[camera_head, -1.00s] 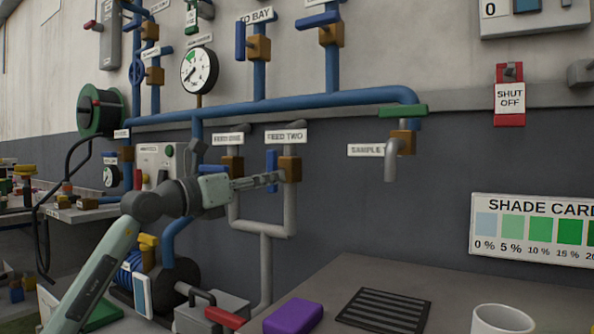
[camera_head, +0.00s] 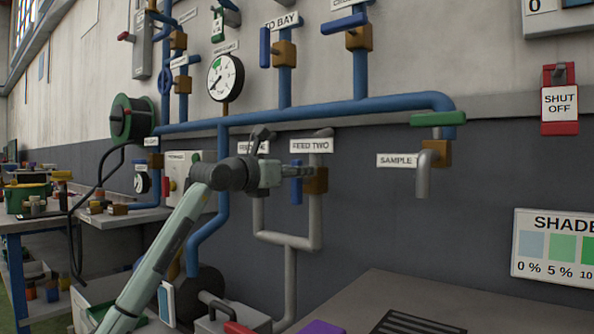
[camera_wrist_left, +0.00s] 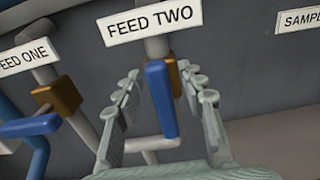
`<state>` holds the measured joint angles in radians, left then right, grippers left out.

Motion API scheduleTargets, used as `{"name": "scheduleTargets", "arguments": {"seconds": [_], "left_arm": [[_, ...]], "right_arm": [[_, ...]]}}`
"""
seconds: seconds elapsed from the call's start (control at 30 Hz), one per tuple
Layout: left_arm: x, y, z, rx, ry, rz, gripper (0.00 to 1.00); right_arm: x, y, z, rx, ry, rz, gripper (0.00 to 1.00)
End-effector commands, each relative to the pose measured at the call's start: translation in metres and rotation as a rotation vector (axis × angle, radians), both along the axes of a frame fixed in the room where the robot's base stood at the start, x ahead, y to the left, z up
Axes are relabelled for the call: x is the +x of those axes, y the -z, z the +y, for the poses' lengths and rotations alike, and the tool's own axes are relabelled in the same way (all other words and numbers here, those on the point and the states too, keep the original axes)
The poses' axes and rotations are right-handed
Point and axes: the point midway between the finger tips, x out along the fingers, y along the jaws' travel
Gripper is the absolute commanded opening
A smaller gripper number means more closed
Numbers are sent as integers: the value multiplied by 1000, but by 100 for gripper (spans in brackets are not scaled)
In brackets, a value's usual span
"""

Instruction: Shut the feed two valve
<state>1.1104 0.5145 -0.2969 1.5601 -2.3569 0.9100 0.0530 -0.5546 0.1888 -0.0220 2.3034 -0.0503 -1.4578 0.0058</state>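The feed two valve has a brown body (camera_head: 317,181) and a blue lever (camera_head: 296,190) that hangs upright, in line with its grey pipe. A "FEED TWO" sign (camera_head: 311,146) is above it. In the left wrist view the blue lever (camera_wrist_left: 162,98) stands between the two fingers of my left gripper (camera_wrist_left: 158,72). The fingers are apart, with a gap visible on both sides of the lever. In the head view my left gripper (camera_head: 300,171) reaches the valve from the left, its fingertips over the upper lever. My right gripper is not in view.
The feed one valve (camera_wrist_left: 57,95) with its crosswise blue lever (camera_wrist_left: 30,126) is close on the left. The sample valve with a green lever (camera_head: 438,119) is to the right. Blue pipe (camera_head: 300,112) runs above. A grey bench (camera_head: 430,290) stands below right.

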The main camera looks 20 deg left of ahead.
Motion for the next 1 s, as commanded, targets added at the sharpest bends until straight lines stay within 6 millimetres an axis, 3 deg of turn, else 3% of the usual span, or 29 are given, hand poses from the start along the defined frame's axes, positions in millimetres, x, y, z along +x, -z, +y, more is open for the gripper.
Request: {"name": "scheduleTargets", "arguments": {"seconds": [0.17, 0.47, 1.0], "left_arm": [[0, 0, 0, 0, 0, 0, 38], [0, 0, 0, -1, 0, 0, 1], [-1, 2, -2, 103, -1, -34, 0]], "right_arm": [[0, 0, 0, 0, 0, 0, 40], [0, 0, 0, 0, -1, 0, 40], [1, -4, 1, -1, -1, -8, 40]]}}
